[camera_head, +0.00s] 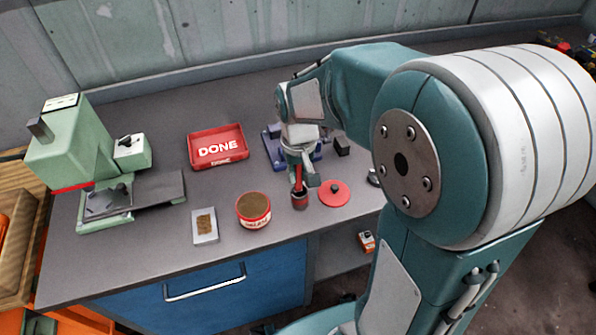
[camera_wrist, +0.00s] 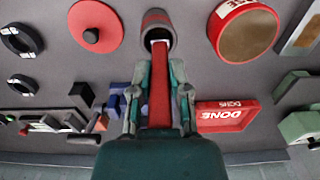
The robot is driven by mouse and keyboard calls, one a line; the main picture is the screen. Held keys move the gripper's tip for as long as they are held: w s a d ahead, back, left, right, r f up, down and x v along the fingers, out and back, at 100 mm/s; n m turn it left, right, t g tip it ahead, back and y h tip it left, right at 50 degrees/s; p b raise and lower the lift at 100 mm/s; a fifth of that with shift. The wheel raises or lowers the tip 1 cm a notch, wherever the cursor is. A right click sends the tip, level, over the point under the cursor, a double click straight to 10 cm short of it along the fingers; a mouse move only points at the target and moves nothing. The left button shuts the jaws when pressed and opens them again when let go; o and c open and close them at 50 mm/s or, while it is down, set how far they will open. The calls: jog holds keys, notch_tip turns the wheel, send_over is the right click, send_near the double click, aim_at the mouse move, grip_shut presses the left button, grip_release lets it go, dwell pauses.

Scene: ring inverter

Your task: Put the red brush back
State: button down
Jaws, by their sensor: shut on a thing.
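The red brush (camera_wrist: 160,90) is between the fingers of my gripper (camera_wrist: 158,98), which is shut on it. In the wrist view its far end meets the mouth of a small dark red cup (camera_wrist: 157,24); how deep it reaches is hard to tell. In the head view my gripper (camera_head: 305,175) is low over the bench, and the red brush (camera_head: 298,177) points down at the small cup (camera_head: 300,202). The bristles are hidden.
A red lid (camera_head: 334,193) lies right of the cup. A red tin (camera_head: 253,210) with brown contents and a grey plate (camera_head: 205,227) stand left. The red DONE tray (camera_head: 218,146) and a green press (camera_head: 75,150) are farther left. A blue fixture (camera_head: 272,147) stands behind my gripper.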

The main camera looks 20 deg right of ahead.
jog(key=c, duration=0.6)
grip_release()
jog(key=shift+a+r, duration=0.2)
jog(key=shift+a, duration=0.15)
jog(key=shift+d, duration=0.1)
jog(key=shift+d, duration=0.15)
jog(key=shift+r, duration=0.35)
notch_tip(320, 180, up, 10)
jog(key=shift+r, duration=0.25)
jog(key=shift+s+r, duration=0.1)
jog(key=shift+r, duration=0.4)
jog(key=s+t, duration=0.5)
jog(key=s, duration=0.9)
jog(key=shift+f+t, duration=0.2)
jog(key=shift+t, duration=0.1)
